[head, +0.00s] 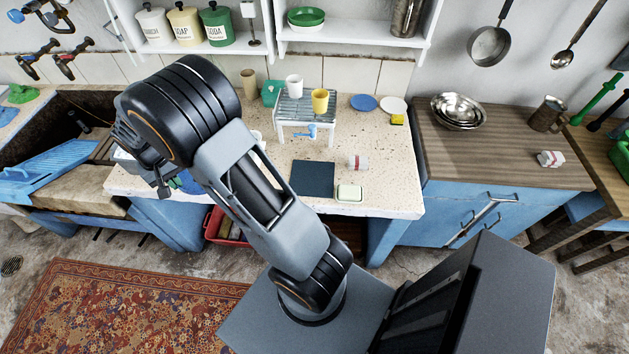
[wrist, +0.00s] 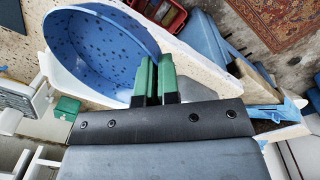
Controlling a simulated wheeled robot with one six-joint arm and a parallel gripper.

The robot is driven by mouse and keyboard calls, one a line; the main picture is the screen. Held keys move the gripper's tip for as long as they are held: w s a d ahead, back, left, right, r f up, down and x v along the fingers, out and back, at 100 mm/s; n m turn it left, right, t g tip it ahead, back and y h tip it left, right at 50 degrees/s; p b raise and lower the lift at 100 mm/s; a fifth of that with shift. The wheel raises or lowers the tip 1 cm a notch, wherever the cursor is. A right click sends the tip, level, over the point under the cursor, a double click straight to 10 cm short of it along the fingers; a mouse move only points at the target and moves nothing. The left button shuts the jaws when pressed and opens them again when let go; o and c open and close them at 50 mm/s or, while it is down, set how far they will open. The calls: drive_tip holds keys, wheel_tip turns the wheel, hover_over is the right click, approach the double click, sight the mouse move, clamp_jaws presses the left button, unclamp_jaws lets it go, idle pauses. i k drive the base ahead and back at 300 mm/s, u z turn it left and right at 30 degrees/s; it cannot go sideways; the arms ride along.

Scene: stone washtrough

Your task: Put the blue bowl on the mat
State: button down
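The blue bowl (wrist: 100,45), speckled with darker spots, fills the upper left of the wrist view. My gripper (wrist: 157,75) has its two green fingers close together at the bowl's near right rim, one on the inner side and one outside, so it looks shut on the rim. In the head view the bowl is mostly hidden behind my arm. The dark mat (head: 312,179) lies flat and bare on the speckled counter, right of my arm.
A small rack (head: 305,108) with a white and a yellow cup stands behind. The stone sink (head: 60,120) is at left.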

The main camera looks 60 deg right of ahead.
sight(313, 178)
drive_tip(key=u, duration=0.75)
drive_tip(key=i, duration=0.75)
drive_tip(key=z, duration=2.45)
